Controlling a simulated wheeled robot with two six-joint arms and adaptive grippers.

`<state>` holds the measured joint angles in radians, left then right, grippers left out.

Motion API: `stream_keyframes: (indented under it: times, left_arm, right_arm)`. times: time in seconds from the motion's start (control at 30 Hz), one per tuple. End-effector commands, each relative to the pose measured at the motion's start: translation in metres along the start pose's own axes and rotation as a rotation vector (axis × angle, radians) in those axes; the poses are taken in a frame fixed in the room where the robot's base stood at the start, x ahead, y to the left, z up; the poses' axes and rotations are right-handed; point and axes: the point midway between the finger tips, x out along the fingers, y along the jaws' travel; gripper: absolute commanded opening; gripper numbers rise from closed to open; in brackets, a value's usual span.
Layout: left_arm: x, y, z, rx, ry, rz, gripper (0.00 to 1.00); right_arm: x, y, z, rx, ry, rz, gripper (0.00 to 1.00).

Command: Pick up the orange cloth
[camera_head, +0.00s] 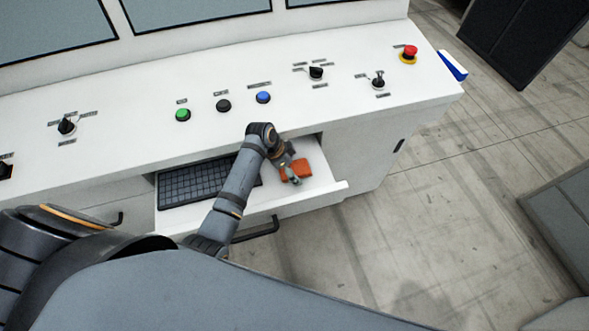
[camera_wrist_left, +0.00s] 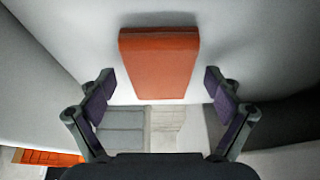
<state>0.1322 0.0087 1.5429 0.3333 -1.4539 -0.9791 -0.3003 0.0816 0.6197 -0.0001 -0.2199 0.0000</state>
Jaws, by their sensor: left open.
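The orange cloth (camera_head: 297,169) is a small folded block lying on the pulled-out white drawer tray, right of the keyboard. In the left wrist view the orange cloth (camera_wrist_left: 158,62) is centred ahead of the fingers. My left gripper (camera_head: 290,178) is over the tray at the cloth, partly covering it in the head view. In the left wrist view the left gripper (camera_wrist_left: 158,88) is open, with one finger to each side of the cloth's lower part and visible gaps between. My right gripper is not in view.
The black keyboard (camera_head: 195,184) lies on the white drawer tray (camera_head: 325,187), left of the cloth. The white console (camera_head: 230,136) with buttons and switches overhangs the tray. A dark drawer handle (camera_head: 262,230) is below. Open floor (camera_head: 440,210) lies to the right.

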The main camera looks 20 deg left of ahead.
Motion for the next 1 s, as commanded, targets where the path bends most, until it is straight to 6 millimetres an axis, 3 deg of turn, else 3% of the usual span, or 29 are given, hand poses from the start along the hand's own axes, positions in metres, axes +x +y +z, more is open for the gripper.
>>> stream_keyframes:
  times: [0.27, 0.67, 1.0]
  left_arm:
    - [0.0007, 0.0001, 0.0004, 0.0, 0.0, 0.0, 0.91]
    - [0.0005, 0.0, 0.0002, 0.0, 0.0, 0.0, 0.39]
    - [-0.0027, -0.0005, -0.0015, 0.0, 0.002, -0.002, 0.39]
  right_arm:
    - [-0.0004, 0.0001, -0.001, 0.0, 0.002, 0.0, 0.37]
    - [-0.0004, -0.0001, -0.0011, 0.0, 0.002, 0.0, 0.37]
    - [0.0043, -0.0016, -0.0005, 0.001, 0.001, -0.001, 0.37]
